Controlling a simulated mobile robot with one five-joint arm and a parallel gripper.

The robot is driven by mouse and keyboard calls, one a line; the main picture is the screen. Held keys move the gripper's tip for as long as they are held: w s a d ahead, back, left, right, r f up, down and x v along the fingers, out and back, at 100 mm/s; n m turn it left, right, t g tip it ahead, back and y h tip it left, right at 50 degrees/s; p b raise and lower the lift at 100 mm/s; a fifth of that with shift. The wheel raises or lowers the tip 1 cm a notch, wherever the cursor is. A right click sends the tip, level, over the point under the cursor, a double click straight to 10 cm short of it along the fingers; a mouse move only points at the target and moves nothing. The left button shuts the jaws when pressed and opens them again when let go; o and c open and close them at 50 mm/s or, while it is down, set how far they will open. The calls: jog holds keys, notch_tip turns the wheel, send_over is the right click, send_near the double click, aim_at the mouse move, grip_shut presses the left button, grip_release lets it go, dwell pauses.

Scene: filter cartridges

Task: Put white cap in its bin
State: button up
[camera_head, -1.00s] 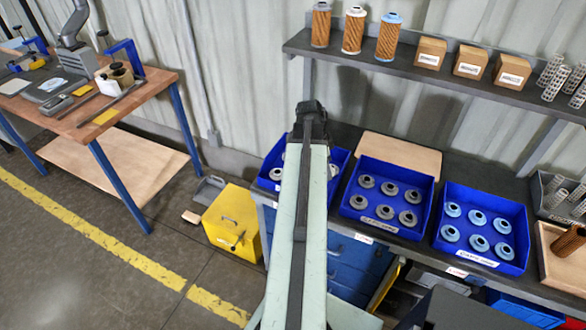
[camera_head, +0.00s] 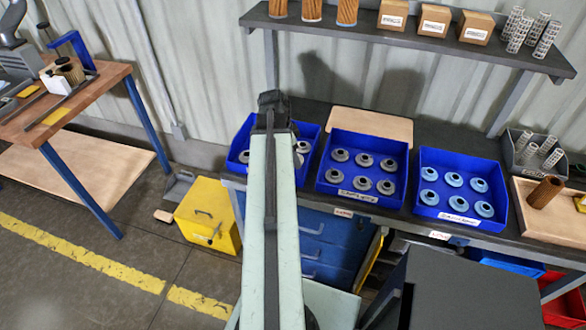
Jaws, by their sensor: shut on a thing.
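My arm reaches up from the bottom edge, and its dark end, my gripper (camera_head: 274,104), is over the left blue bin (camera_head: 232,160). The fingertips are hidden behind the arm. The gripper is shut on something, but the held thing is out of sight. The left bin holds several pale grey-white caps (camera_head: 303,147); the arm covers its middle and any label. The middle blue bin (camera_head: 361,136) holds several grey caps (camera_head: 363,160). The right blue bin (camera_head: 462,156) holds several light-blue caps (camera_head: 454,179). I cannot tell which cap is in my jaws.
The bins stand on a dark bench. A shelf (camera_head: 420,42) with boxes and filters hangs above it. A brown filter (camera_head: 545,191) stands on a wooden tray (camera_head: 555,228) at right. A yellow box (camera_head: 208,215) is on the floor, and a wooden workbench (camera_head: 85,95) is at left.

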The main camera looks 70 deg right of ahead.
notch_tip(320, 180, down, 4)
jog(key=b, duration=0.4)
jog(key=shift+r, duration=0.25)
jog(key=shift+f, duration=0.15)
jog(key=o, duration=1.5)
jog(key=shift+c, duration=0.2)
jog(key=p+v, duration=1.2)
